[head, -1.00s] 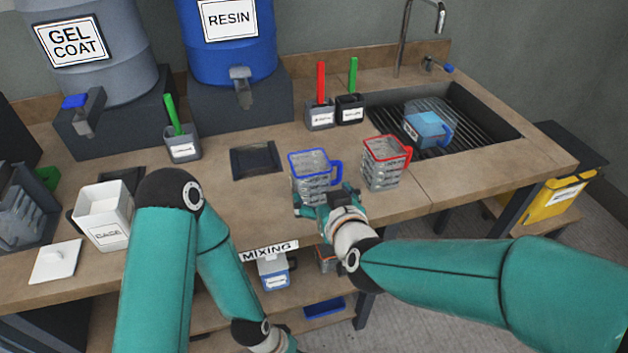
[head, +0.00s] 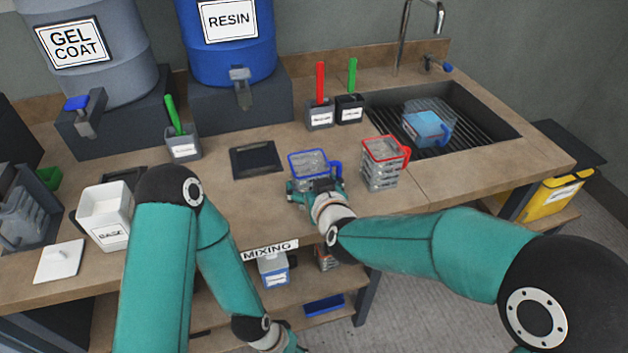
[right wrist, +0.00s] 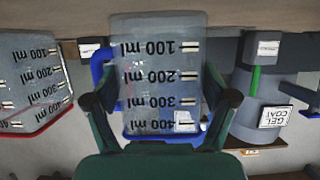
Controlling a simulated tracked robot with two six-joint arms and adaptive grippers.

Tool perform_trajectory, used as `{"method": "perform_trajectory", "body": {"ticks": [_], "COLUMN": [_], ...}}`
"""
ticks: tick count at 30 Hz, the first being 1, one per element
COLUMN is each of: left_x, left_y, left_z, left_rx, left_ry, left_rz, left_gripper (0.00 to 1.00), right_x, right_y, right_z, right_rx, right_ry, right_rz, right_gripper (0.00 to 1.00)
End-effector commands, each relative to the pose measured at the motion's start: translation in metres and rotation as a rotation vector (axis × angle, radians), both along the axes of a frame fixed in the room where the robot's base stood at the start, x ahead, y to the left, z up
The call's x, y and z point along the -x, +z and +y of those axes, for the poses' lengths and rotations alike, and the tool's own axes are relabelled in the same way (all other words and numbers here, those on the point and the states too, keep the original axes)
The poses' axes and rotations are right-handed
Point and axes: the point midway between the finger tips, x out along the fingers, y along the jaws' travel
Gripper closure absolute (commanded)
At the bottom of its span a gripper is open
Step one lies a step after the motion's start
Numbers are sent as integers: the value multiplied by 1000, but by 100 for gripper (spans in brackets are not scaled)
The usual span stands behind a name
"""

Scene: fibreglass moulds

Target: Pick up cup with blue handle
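The clear measuring cup with the blue rim and blue handle (head: 308,165) stands upright near the front of the bench. Its handle points right in the head view. My right gripper (head: 315,188) is in front of it. In the right wrist view, which shows things upside down, the cup (right wrist: 158,75) is between the two spread fingers (right wrist: 160,90). The fingers are close to its sides; I cannot tell whether they touch. The right gripper hides the cup's lower part in the head view. My left gripper (head: 280,342) is low at the bottom edge, mostly cut off.
A red-rimmed cup (head: 381,168) stands just right of the blue one. A blue container (head: 428,128) is in the sink (head: 490,120). A dark flat plate (head: 256,159) lies to the left. A white base tub (head: 106,215) is farther left. Brush holders stand behind.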

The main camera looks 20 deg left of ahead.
Motion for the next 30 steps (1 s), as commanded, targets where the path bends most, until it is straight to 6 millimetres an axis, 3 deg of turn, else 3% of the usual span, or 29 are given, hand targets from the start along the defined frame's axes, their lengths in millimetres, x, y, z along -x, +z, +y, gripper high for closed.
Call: {"method": "perform_trajectory", "body": {"ticks": [1, 6, 20, 26, 30], "left_x": [0, 0, 0, 0, 0], "left_y": [0, 0, 2, 7, 18], "left_z": [0, 0, 0, 0, 0], "left_rx": [0, 0, 0, 0, 0], "left_ry": [0, 0, 0, 0, 0], "left_rz": [0, 0, 0, 0, 0], "left_gripper": [60, 60, 60, 60, 60], "right_x": [0, 0, 0, 0, 0], "right_y": [0, 0, 11, 39, 75], "right_z": [0, 0, 0, 1, 1], "right_rx": [0, 0, -1, -4, -6], "right_ry": [0, 0, -1, 0, -1], "right_rz": [0, 0, -3, -4, -6], "right_gripper": [30, 59, 59, 59, 59]}}
